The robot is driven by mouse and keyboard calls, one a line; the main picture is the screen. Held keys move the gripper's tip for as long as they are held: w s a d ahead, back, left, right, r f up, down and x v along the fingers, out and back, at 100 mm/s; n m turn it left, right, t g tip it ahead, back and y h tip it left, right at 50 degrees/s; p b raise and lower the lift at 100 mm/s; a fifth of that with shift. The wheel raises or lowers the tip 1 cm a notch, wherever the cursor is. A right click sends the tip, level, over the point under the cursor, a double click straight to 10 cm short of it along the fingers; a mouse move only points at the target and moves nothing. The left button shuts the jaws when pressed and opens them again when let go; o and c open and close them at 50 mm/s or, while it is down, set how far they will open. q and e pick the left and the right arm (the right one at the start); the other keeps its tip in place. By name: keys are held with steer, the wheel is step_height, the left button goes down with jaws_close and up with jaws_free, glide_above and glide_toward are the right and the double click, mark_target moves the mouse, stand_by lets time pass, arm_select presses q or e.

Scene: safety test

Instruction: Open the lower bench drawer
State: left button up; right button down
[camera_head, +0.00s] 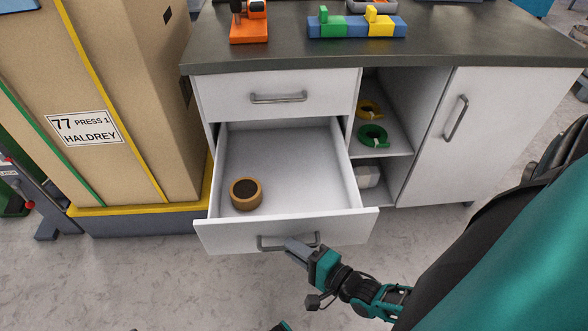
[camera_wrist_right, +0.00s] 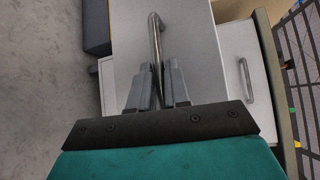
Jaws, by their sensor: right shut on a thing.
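The lower bench drawer (camera_head: 286,229) is white and stands pulled well out of the bench. Its inside shows, with a round tan and dark item (camera_head: 246,194) at the left. My right gripper (camera_head: 290,246) is at the drawer's front, shut on the grey bar handle (camera_head: 270,246). In the right wrist view the handle (camera_wrist_right: 155,50) runs between the two fingers of the right gripper (camera_wrist_right: 158,88).
The upper drawer (camera_head: 277,94) is shut. The right cabinet door (camera_head: 468,135) is shut, beside open shelves (camera_head: 385,138) holding yellow and green rings. A tall box (camera_head: 130,100) labelled "77 PRESS 1 HALDREY" stands close at the left. The floor (camera_head: 150,280) in front is clear.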

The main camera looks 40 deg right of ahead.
arm_select(q)
steer(key=shift+r, duration=0.5)
arm_select(e)
steer(key=shift+s+a, duration=0.4)
steer(key=shift+s, duration=0.3)
steer(key=shift+s+a, duration=0.35)
steer(key=shift+s, duration=0.35)
arm_select(q)
steer(key=shift+w+d, duration=0.1)
steer(key=shift+w+r, duration=0.1)
arm_select(e)
steer(key=c, duration=1.2)
jaws_free()
steer(key=shift+o, duration=0.2)
arm_select(q)
steer(key=shift+r+p, duration=0.65)
steer(key=shift+p, duration=0.35)
arm_select(e)
steer(key=v, duration=1.3)
steer(key=shift+w+r, duration=0.1)
